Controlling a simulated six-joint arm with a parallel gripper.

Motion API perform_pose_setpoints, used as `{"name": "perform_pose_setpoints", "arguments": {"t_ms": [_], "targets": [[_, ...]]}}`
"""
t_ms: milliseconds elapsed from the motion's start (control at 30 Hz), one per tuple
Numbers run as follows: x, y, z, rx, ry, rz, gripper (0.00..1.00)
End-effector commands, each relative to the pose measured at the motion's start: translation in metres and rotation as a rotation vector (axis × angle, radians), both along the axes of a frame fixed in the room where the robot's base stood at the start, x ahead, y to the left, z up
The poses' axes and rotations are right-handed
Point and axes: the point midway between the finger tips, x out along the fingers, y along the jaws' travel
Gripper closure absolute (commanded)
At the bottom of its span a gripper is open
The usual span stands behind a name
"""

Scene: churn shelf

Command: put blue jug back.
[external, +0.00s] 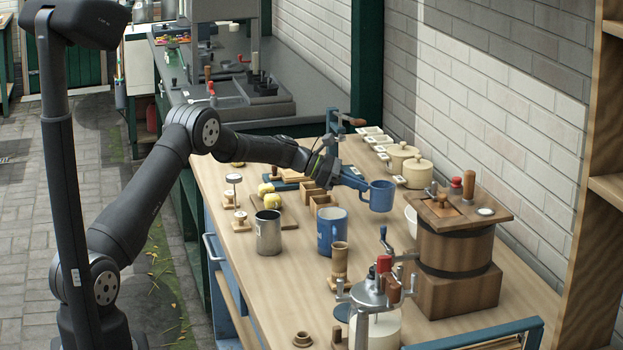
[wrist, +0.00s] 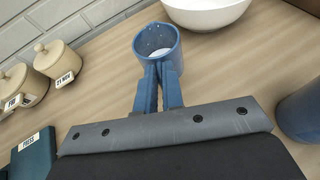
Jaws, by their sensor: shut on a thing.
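A small blue jug (external: 381,197) is at the far right part of the bench, upright, and looks raised off the top. My gripper (external: 362,184) reaches it from the left and is shut on its near side, probably the handle, which the fingers hide. In the wrist view the jug (wrist: 158,42) stands beyond the blue fingertips (wrist: 159,78), its open mouth showing. A larger blue jug (external: 332,234) with a pale label stands on the bench nearer the camera; a blue vessel also shows at the right edge of the wrist view (wrist: 302,112).
A white bowl (wrist: 205,8) stands close behind the held jug. A wooden churn (external: 455,250) is to its right, lidded crocks (external: 417,172) are behind. A metal mug (external: 268,234), a wooden cup (external: 340,262) and a cranked jar (external: 375,315) stand in front. Bare wood lies at the front left.

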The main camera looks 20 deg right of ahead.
Motion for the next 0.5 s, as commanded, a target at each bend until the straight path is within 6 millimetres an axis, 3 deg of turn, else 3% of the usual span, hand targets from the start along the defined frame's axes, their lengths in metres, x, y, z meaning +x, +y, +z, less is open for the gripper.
{"name": "perform_pose_setpoints", "arguments": {"t_ms": [200, 500], "targets": [[0.000, 0.000, -0.031, 0.001, 0.003, 0.000, 1.00], [-0.001, 0.000, -0.034, 0.000, 0.000, 0.000, 1.00]]}}
